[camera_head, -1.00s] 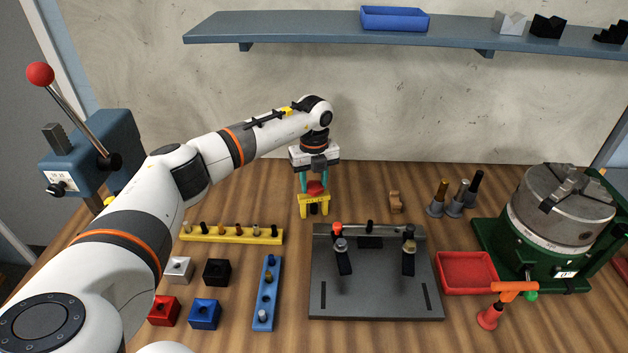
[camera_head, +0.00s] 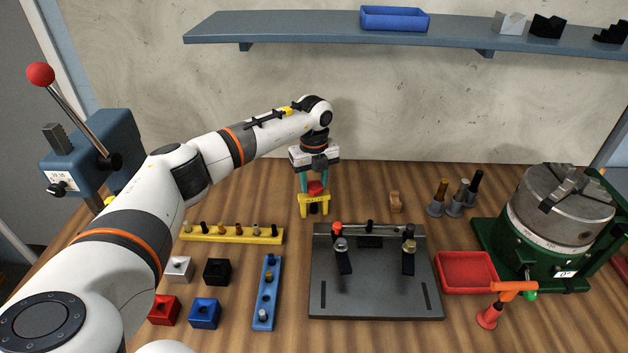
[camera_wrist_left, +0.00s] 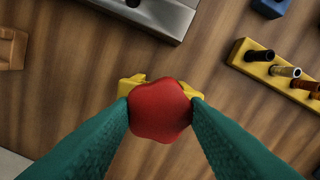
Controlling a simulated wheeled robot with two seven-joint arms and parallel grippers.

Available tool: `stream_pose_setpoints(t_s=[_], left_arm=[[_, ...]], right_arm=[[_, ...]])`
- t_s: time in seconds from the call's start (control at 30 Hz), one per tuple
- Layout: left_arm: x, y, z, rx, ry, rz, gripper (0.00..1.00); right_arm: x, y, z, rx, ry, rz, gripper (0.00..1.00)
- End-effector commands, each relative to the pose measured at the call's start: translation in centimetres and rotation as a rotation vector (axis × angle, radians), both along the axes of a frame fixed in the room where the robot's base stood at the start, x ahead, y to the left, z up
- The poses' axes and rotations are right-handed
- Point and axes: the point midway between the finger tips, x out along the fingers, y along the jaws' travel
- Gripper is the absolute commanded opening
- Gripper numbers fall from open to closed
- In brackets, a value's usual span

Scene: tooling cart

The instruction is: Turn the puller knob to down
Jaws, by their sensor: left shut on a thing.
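The puller is a small yellow frame (camera_head: 314,207) standing on the wooden bench, with a red lobed knob (camera_head: 317,188) on top. My left gripper (camera_head: 314,186) reaches down onto it from above. Its two teal fingers are shut on the red knob, one on each side. In the left wrist view the knob (camera_wrist_left: 159,110) sits between the fingertips, and parts of the yellow frame (camera_wrist_left: 130,87) show behind it. The lower part of the puller is dark and small in the head view. My right gripper is in neither view.
A yellow rack (camera_head: 232,234) with several pegs lies left of the puller. A dark fixture plate (camera_head: 375,300) with clamps lies in front of it, to the right. A small wooden block (camera_head: 396,202) stands to the right, with bare bench between.

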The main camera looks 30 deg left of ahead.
Motion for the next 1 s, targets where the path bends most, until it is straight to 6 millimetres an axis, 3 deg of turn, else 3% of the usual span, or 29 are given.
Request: stream_pose_setpoints(t_s=[0.3, 0.33, 0.47, 0.77, 1.0], left_arm=[[0.0, 0.0, 0.0, 0.000, 0.000, 0.008, 0.18], [0.0, 0.0, 0.0, 0.000, 0.000, 0.008, 0.43], [0.0, 0.0, 0.0, 0.000, 0.000, 0.008, 0.63], [0.0, 0.0, 0.2, -0.001, -0.001, 0.008, 0.63], [0.1, 0.0, 3.3, -0.001, -0.004, 0.007, 0.63]], right_arm=[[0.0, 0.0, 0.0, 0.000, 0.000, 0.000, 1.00], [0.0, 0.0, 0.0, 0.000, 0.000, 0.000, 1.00], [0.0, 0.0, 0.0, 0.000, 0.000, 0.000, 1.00], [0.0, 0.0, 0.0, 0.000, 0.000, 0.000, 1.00], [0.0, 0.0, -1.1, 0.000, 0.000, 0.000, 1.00]])
